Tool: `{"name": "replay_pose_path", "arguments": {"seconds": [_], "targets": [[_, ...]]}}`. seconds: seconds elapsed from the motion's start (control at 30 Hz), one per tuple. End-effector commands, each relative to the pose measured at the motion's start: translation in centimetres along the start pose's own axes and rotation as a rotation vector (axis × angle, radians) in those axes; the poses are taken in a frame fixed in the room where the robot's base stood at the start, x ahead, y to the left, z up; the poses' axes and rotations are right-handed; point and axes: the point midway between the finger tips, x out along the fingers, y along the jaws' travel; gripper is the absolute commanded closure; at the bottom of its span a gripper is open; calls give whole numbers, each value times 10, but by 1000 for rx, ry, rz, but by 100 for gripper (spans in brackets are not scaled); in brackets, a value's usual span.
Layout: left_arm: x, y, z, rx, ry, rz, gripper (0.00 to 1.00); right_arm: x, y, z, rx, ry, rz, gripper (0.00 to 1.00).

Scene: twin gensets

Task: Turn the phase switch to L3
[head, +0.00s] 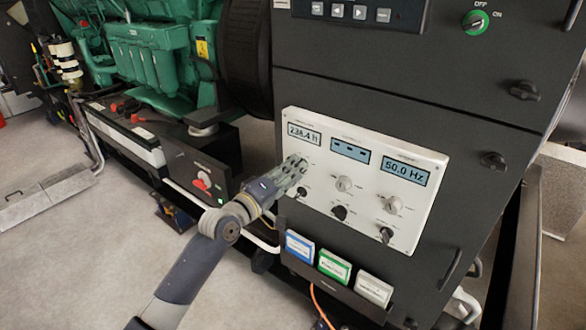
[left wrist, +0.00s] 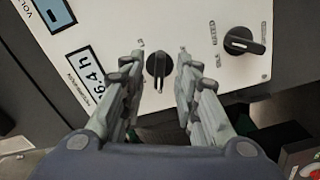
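The white instrument panel (head: 365,180) carries several knobs under three displays. My left gripper (head: 297,166) is at the panel's left side, just under the hours display. In the left wrist view my left gripper (left wrist: 159,62) is open, with one finger on each side of a black knob (left wrist: 158,66) and visible gaps to it. In the head view the gripper hides this knob. Another black knob (left wrist: 237,42) is beside it. My right gripper is not in view.
A rack of blue, green and white booklets (head: 335,267) hangs below the panel. A red switch (head: 203,181) is on the frame left of my arm.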

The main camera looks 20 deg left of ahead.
Motion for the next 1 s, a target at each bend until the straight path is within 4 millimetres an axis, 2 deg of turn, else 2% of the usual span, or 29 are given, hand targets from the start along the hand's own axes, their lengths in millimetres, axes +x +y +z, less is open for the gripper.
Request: {"name": "replay_pose_path", "arguments": {"seconds": [0.37,0.5,1.0], "targets": [[5,0,0,0,0,0,71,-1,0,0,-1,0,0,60],[5,0,0,0,0,0,100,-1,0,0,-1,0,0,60],[5,-1,0,56,-1,-1,100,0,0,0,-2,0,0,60]]}}
